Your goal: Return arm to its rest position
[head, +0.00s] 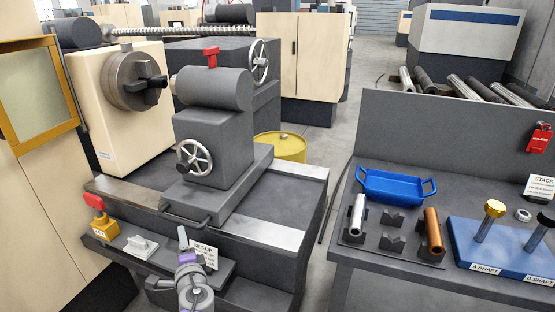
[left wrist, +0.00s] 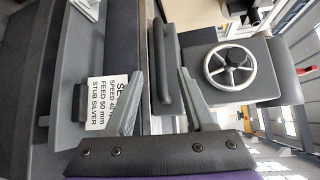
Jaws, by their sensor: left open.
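My left gripper (head: 184,242) is at the bottom left of centre in the head view, low in front of the grey lathe (head: 205,195) and near its front ledge. A white set-up card (head: 204,256) stands just right of the gripper in the head view. It also shows in the left wrist view (left wrist: 108,103), partly behind a finger, reading "STUB SILVER". My right gripper is not in view.
The lathe handwheel (head: 195,156) and a front bar handle (head: 187,214) are beyond the gripper. A red-topped yellow switch (head: 100,218) and a white rocker (head: 140,246) sit left. The right bench holds a blue tray (head: 396,186), silver (head: 357,215) and copper (head: 433,231) cylinders.

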